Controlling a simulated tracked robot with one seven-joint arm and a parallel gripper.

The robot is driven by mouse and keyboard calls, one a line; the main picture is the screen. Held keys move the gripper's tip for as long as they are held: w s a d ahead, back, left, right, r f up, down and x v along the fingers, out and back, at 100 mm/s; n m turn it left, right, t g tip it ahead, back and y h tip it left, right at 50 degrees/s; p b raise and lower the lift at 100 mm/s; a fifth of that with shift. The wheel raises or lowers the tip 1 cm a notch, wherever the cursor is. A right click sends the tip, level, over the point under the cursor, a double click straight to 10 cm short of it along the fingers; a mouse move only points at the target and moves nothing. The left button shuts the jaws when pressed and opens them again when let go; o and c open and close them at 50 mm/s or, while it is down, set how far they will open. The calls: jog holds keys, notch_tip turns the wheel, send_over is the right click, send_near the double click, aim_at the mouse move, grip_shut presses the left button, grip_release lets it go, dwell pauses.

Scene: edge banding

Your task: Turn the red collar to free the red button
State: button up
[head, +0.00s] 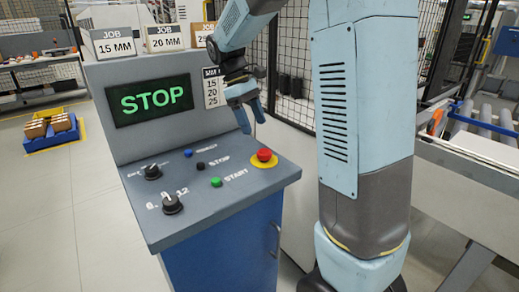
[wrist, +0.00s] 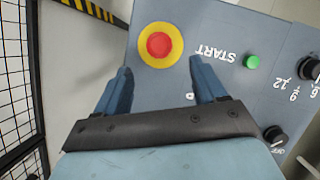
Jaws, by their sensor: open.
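The red button (head: 263,155) sits on a yellow base at the right side of the grey sloping console panel. In the wrist view the red button (wrist: 159,45) shows from above, with a red ring around its centre and a yellow disc (wrist: 146,59) around that. My gripper (head: 247,117) is above the panel, a little up and left of the button in the head view, its fingers pointing down. In the wrist view my gripper (wrist: 159,80) is open and empty, with the button beyond and between the fingertips. The fingers do not touch the button.
The panel also carries a green START button (head: 216,182), a black STOP button (head: 200,166), a blue button (head: 188,153) and black knobs (head: 172,204). A screen (head: 150,101) behind reads STOP in green. A mesh fence (head: 292,60) stands behind the console.

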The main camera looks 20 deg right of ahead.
aim_at(263, 150)
jog(key=x, duration=0.9)
jog(key=shift+d+f, duration=0.1)
jog(key=shift+d, duration=0.05)
jog(key=shift+c, duration=0.2)
